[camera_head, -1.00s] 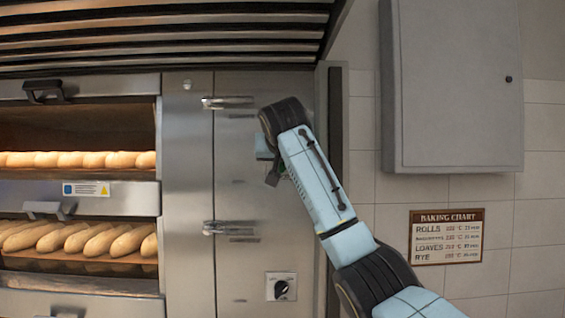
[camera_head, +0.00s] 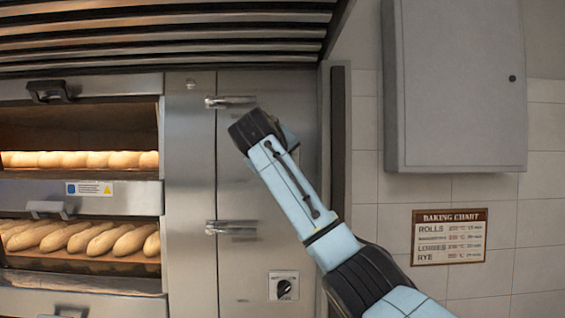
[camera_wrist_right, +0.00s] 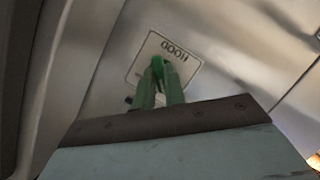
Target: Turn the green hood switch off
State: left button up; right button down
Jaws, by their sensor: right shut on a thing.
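The green hood switch (camera_wrist_right: 157,65) shows in the right wrist view, in front of a pale plate (camera_wrist_right: 178,71) lettered HOOD, which appears upside down there. My right gripper (camera_wrist_right: 159,80) has its green fingers together on the switch. The wrist housing covers the lower part of that view. In the head view my right arm reaches up to the steel panel beside the ovens, and its wrist hides the switch and the fingers. Which way the switch is turned cannot be made out. My left gripper is in neither view.
The steel panel (camera_head: 265,200) carries two bright handles or latches (camera_head: 230,102) and (camera_head: 232,228) and a black knob (camera_head: 285,288) below. Deck ovens with loaves (camera_head: 80,160) stand at left. A louvred hood (camera_head: 160,30) hangs above. A grey wall cabinet (camera_head: 455,85) and baking chart (camera_head: 449,236) are at right.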

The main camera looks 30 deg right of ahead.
dwell(0.6)
jog(key=c, duration=1.5)
grip_release()
jog(key=shift+o, duration=0.2)
jog(key=b+v, duration=0.5)
jog(key=v, duration=0.8)
jog(key=shift+a, duration=0.25)
jog(key=shift+s+f, duration=0.1)
